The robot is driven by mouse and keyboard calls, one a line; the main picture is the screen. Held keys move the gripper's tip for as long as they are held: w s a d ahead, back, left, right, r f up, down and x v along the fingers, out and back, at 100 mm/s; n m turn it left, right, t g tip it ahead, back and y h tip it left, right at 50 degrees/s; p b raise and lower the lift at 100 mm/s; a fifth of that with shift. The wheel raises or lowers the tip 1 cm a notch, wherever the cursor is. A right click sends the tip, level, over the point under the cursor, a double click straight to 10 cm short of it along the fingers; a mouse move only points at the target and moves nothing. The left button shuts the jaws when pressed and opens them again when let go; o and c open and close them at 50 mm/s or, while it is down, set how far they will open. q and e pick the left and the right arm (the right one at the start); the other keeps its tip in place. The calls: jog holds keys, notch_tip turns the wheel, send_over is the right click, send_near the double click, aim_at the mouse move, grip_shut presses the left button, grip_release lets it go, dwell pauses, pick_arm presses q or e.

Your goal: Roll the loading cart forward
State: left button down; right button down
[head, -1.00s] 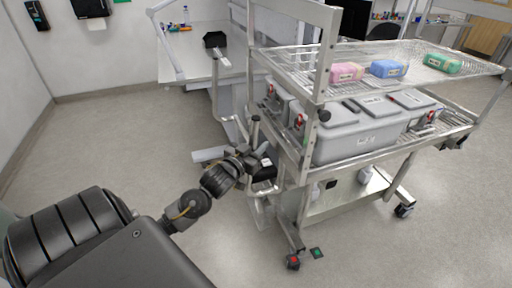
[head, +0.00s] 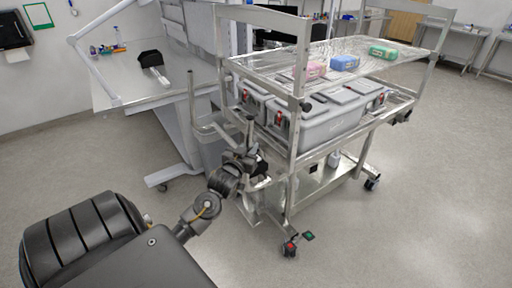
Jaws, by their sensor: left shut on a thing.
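The loading cart (head: 293,165) is a silver metal frame on casters, standing upright right of centre in the head view. Its wire top shelf (head: 352,55) carries a pink, a blue and a green pack, and its middle shelf holds grey lidded bins (head: 325,125). My left gripper (head: 250,150) is shut on the upright handle bar (head: 249,128) at the cart's near left end. The fingertips are partly hidden by the gripper body. My right gripper is out of view.
Red (head: 290,248) and green (head: 308,236) pedals sit low at the cart's near end. Open grey floor (head: 430,200) lies to the right. Steel tables (head: 470,38) stand at the back right.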

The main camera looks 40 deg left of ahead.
pick_arm(q)
jog(key=shift+s+a+r, duration=0.4)
jog(key=shift+s+a, duration=0.05)
jog(key=shift+s, duration=0.1)
jog(key=c, duration=1.5)
grip_release()
jog(key=shift+r, duration=0.1)
jog(key=o, duration=0.4)
jog(key=shift+w+f, duration=0.25)
jog(key=shift+w, duration=0.1)
jog(key=shift+c, duration=0.2)
jog(key=shift+w+d, duration=0.1)
jog(key=shift+s+d, duration=0.25)
jog(key=shift+s, duration=0.2)
jog(key=b+v, duration=0.2)
jog(key=v, duration=0.7)
jog(key=shift+s+b, duration=0.3)
jog(key=shift+s, duration=0.1)
jog(key=shift+d, duration=0.1)
